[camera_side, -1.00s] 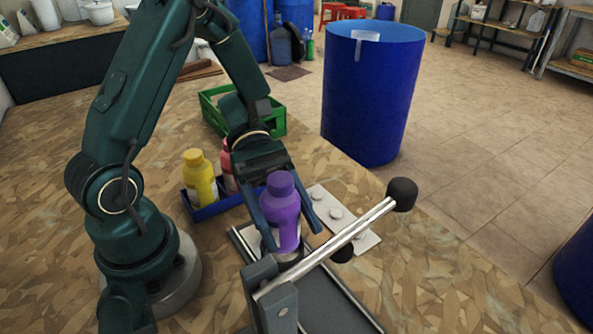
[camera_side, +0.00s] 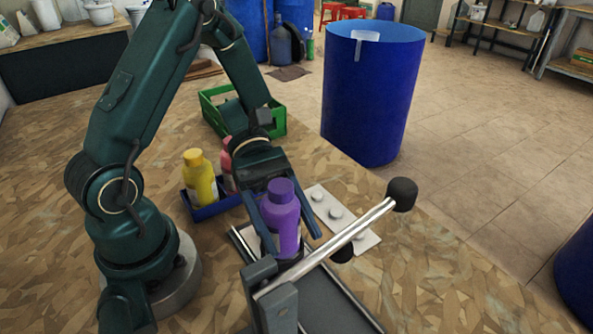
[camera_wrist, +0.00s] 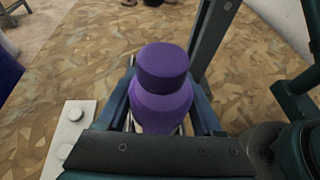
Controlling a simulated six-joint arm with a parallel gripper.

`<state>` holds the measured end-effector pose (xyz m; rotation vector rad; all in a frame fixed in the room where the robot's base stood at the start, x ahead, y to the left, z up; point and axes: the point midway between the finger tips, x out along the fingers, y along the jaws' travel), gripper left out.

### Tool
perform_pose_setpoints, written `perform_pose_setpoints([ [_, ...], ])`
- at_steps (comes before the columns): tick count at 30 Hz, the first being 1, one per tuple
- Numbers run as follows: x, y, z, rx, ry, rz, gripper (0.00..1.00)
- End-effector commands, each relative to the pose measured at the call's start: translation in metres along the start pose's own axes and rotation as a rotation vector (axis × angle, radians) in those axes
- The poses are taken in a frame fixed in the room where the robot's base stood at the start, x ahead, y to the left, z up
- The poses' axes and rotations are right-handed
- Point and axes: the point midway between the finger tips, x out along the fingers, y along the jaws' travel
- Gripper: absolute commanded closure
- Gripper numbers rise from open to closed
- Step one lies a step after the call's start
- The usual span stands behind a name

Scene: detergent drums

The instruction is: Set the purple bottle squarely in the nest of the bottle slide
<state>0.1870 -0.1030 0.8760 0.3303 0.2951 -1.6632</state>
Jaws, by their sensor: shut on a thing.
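The purple bottle (camera_side: 282,222) stands upright between the fingers of my gripper (camera_side: 287,232). In the wrist view the bottle (camera_wrist: 163,88) fills the space between the two fingers, and my gripper (camera_wrist: 165,105) is shut on it.
A metal lever bar (camera_side: 345,235) with black knobs slants over the slide. A white plate with round buttons (camera_side: 337,213) lies behind. A blue tray (camera_side: 212,210) holds a yellow bottle (camera_side: 199,178) and a pink bottle (camera_side: 227,160). A green crate (camera_side: 272,125) stands farther back.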

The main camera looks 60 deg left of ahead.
Motion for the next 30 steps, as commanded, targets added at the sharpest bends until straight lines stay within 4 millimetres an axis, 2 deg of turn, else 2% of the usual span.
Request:
perform_pose_setpoints([
  [14,0.001,0.0,-0.001,0.0,-0.001,0.0,1.0],
  [30,0.007,0.0,-0.018,-0.001,-0.001,0.001,1.0],
])
